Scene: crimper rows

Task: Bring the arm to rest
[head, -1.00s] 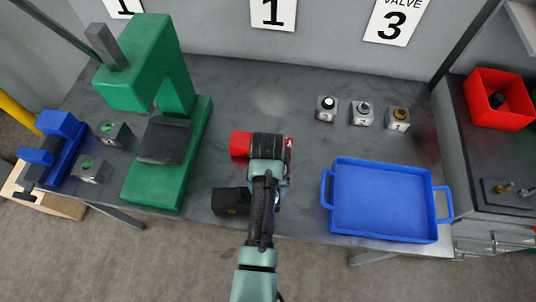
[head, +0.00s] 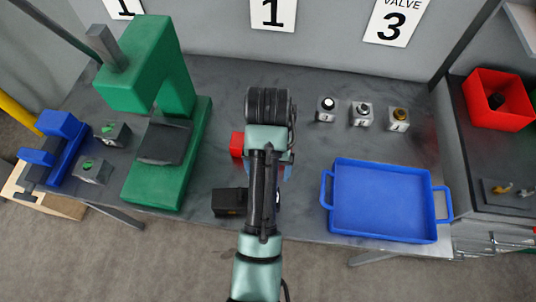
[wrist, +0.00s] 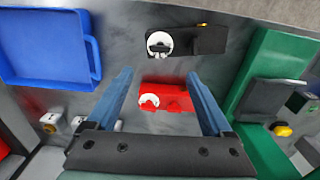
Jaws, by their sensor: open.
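My gripper (wrist: 160,74) is open and empty in the wrist view, its two blue fingers spread apart. In the head view my arm reaches up over the middle of the bench (head: 300,130), and the fingers are mostly hidden behind it. A red block (head: 237,145) sits on the bench just left of my wrist. In the wrist view the red block (wrist: 175,96) shows between the fingers, apart from them, with a white round face. A black block (head: 229,202) lies near the bench's front edge, left of my arm; it also shows in the wrist view (wrist: 205,40).
A tall green press (head: 180,100) and a blue vise-like fixture (head: 62,140) stand at left, with small grey blocks (head: 93,170) between. A blue tray (head: 385,200) is at front right. Three small grey fixtures (head: 362,115) stand behind it. A red bin (head: 495,100) is far right.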

